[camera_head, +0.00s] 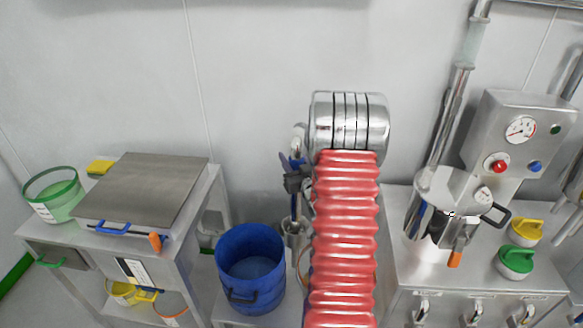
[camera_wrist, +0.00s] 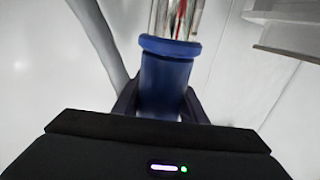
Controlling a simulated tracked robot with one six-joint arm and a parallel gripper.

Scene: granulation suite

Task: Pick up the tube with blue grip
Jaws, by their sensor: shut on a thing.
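The tube has a blue grip (camera_wrist: 165,85) with a raised collar and a clear or shiny shaft (camera_wrist: 178,18) with a red line inside. My gripper (camera_wrist: 160,106) is shut on the blue grip, with one dark finger on each side. In the head view, my gripper (camera_head: 296,180) shows just left of my red arm. A thin metallic shaft hangs below it towards a small metal cup (camera_head: 292,232). Whether the tube's lower end is inside this cup or apart from it, I cannot tell. My arm hides part of this area.
A blue bucket (camera_head: 250,290) stands left of my arm. A steel cart (camera_head: 205,200) with a flat grey lid and a green-rimmed tub (camera_head: 54,195) is further left. A steel bench (camera_head: 465,275) with a metal pot (camera_head: 430,215) and a gauge panel (camera_head: 515,130) stands right.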

